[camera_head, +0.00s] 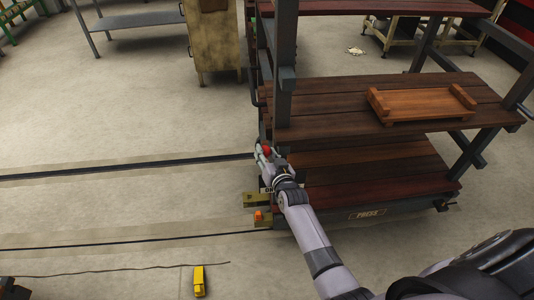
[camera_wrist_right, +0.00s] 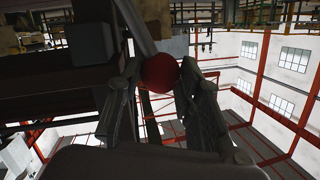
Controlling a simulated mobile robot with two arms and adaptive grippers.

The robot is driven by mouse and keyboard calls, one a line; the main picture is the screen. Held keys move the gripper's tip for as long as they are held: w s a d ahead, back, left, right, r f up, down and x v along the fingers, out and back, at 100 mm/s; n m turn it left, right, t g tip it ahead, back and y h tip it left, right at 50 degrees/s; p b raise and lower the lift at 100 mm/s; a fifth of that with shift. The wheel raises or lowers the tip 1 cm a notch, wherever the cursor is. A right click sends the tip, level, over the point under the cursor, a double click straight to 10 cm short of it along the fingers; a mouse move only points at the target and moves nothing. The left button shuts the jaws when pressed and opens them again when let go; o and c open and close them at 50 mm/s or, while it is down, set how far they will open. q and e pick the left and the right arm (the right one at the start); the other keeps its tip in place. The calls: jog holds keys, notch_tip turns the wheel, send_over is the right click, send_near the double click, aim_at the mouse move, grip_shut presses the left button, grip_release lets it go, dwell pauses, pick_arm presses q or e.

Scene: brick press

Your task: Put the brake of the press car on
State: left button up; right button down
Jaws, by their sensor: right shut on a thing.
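The press car is a dark metal rack with brown plank shelves (camera_head: 350,160) and a "PRESS" plate (camera_head: 368,214) on its lower frame. At its left end is a brake lever with a round red knob (camera_head: 266,151). My right gripper (camera_head: 265,156) is shut at this knob. In the right wrist view the red knob (camera_wrist_right: 160,72) sits between the two fingers of the gripper (camera_wrist_right: 160,85). A small label, apparently ending in "N" (camera_head: 267,190), shows beside my wrist; the arm partly covers it. Most of the lever is hidden. My left gripper is not in view.
Dark rails (camera_head: 120,168) run left across the floor. A yellow block with an orange top (camera_head: 262,219) stands by the car's corner. A yellow object (camera_head: 199,281) lies on the open floor.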

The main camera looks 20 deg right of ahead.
jog(key=shift+a+f, duration=0.1)
jog(key=c, duration=1.1)
grip_release()
jog(key=shift+w+a, duration=0.1)
jog(key=v, duration=1.2)
